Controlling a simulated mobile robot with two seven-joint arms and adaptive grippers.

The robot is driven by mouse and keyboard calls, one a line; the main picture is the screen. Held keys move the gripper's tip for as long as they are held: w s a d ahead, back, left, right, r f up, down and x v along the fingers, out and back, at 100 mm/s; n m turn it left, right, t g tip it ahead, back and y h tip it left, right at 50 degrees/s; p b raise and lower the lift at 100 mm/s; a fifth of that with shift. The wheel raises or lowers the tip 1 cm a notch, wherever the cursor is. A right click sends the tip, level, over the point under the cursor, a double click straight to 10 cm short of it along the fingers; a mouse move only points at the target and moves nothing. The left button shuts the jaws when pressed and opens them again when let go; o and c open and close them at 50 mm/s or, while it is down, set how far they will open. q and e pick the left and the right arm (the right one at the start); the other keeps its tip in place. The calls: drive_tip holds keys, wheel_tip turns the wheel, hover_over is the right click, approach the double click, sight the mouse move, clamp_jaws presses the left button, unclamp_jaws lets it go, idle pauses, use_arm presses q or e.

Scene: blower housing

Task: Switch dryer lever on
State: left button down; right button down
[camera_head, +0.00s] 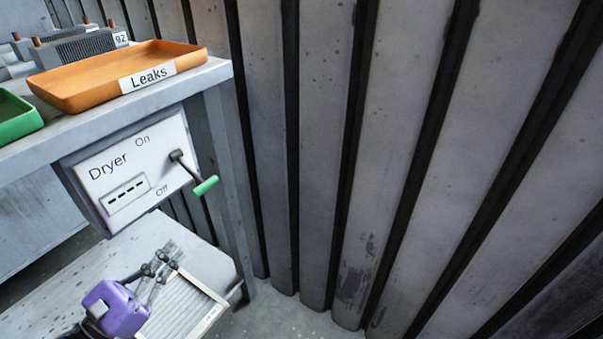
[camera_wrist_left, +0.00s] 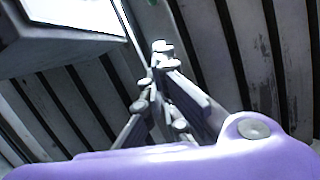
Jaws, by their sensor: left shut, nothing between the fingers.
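The dryer panel (camera_head: 123,165) is a white plate under the table top, marked "Dryer", "On" at the top and "Off" at the bottom. Its lever (camera_head: 192,172) has a dark pivot and a green handle; the handle end points down and right, beside "Off". My left gripper (camera_head: 172,252), with a purple body, is below the panel and the lever, apart from both. It is shut and empty. In the left wrist view the fingers (camera_wrist_left: 160,55) point up, and a pale box edge (camera_wrist_left: 75,18) shows at the upper left. The lever is not clear there. My right gripper is not in view.
An orange tray (camera_head: 75,88) labelled "Leaks" and a green tray (camera_head: 17,118) are on the table top (camera_head: 205,78). A framed filter (camera_head: 187,309) lies on the lower shelf (camera_head: 205,262) by my left gripper. A ribbed metal wall (camera_head: 325,150) stands on the right.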

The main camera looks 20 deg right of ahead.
sight(191, 172)
use_arm(q)
drive_tip(key=w+d+r, duration=0.4)
drive_tip(key=d+r, duration=0.2)
drive_tip(key=d, duration=0.1)
drive_tip(key=shift+d, duration=0.4)
drive_tip(key=shift+w, duration=0.1)
drive_tip(key=shift+r+p, duration=0.1)
drive_tip(key=shift+p, duration=0.2)
drive_tip(key=shift+s+d+r+n+p, duration=0.2)
drive_tip(key=shift+s+n+p, duration=0.1)
drive_tip(key=shift+n, duration=0.2)
